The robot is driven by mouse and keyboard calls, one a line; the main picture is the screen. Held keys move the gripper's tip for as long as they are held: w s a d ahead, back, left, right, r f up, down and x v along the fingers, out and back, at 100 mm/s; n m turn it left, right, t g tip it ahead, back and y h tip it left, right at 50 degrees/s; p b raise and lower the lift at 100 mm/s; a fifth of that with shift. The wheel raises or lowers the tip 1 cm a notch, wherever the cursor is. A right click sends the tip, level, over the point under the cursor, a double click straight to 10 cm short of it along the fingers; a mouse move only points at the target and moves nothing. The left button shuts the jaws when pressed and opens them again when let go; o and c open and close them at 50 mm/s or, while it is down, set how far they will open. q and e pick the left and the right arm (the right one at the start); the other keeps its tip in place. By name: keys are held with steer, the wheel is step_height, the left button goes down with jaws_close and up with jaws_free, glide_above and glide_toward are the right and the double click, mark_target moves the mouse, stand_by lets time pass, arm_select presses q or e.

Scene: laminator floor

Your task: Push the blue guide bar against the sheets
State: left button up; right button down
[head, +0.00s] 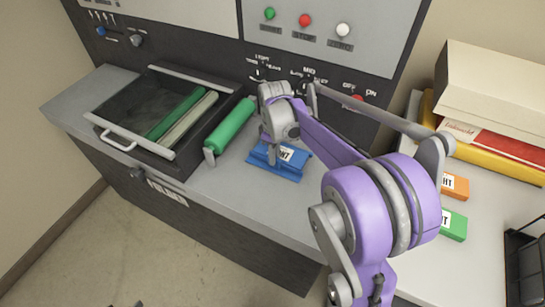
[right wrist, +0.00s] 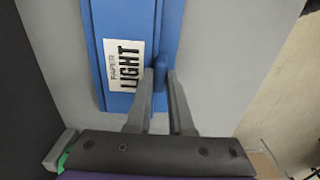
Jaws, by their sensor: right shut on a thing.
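The blue guide bar (head: 280,163) lies on the grey counter just right of the green roller. It carries a white label, and in the right wrist view the bar (right wrist: 173,25) reads "PAPER LIGHT". A small blue upright knob stands on it. My right gripper (head: 271,156) reaches down to the bar from above. In the right wrist view my gripper's fingers (right wrist: 161,75) are shut on the knob, one on each side. I cannot make out any sheets beside the bar. My left gripper is not in view.
A black tray (head: 98,119) with rollers stands left of the green roller (head: 230,125). A control panel with buttons (head: 305,20) rises behind. Orange (head: 455,185) and green (head: 453,226) labelled blocks and stacked boxes (head: 500,90) are at the right. The counter's front strip is clear.

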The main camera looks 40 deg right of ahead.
steer(key=c, duration=0.8)
jaws_free()
steer(key=shift+w+d, duration=0.15)
steer(key=shift+d, duration=0.15)
steer(key=shift+a+r, duration=0.1)
steer(key=shift+r, duration=0.05)
step_height(320, 180, up, 11)
steer(key=shift+f+p, duration=0.2)
steer(key=shift+p, duration=0.1)
